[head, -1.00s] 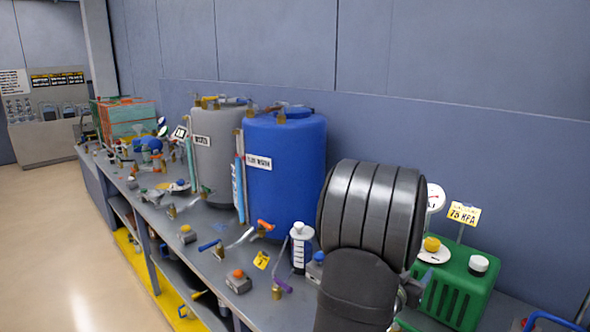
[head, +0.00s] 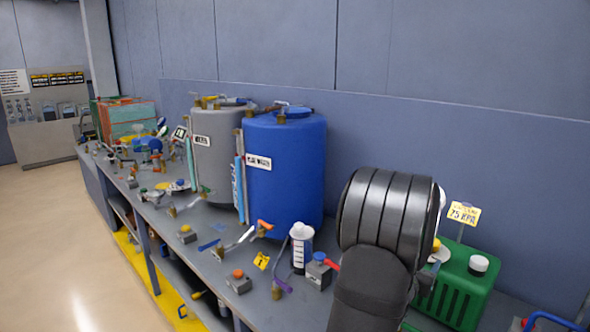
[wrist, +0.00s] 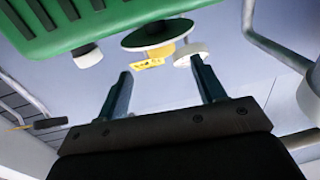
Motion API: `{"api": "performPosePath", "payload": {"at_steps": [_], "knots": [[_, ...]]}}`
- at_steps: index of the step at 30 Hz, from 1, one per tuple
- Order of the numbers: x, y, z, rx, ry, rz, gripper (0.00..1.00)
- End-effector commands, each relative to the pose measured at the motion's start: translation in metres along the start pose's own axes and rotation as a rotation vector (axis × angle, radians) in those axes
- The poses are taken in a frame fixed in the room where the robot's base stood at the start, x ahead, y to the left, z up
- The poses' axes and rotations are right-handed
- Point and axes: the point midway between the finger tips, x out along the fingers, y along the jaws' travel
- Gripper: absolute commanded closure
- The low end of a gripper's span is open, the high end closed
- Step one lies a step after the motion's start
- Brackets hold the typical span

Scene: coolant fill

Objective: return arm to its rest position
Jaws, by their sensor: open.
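My gripper (wrist: 160,92) shows in the wrist view with its two fingers spread apart and nothing between them. In the head view the large dark ribbed part of my arm stands at the right of the bench, and my gripper cannot be made out there. The green box (head: 458,284) with a white-topped knob sits just right of my arm. It also shows at the top left of the wrist view (wrist: 75,22), beyond the fingers. A yellow tag reading 75 KPA (head: 464,213) stands over the box.
A blue tank (head: 285,175) and a grey tank (head: 211,155) stand left of my arm. A white bottle (head: 301,248) and a small grey block with a blue knob and red handle (head: 319,270) are close to my arm. Several small valves lie along the bench (head: 205,265).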

Motion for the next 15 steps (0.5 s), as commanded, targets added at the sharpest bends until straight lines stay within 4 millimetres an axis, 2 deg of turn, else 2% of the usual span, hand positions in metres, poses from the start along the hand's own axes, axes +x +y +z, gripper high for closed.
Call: {"api": "performPosePath", "payload": {"at_steps": [3, 15], "knots": [[0.025, 0.001, 0.0, 0.0, 0.001, 0.001, 0.37], [0.1, 0.001, 0.001, 0.0, 0.0, 0.001, 0.37]]}}
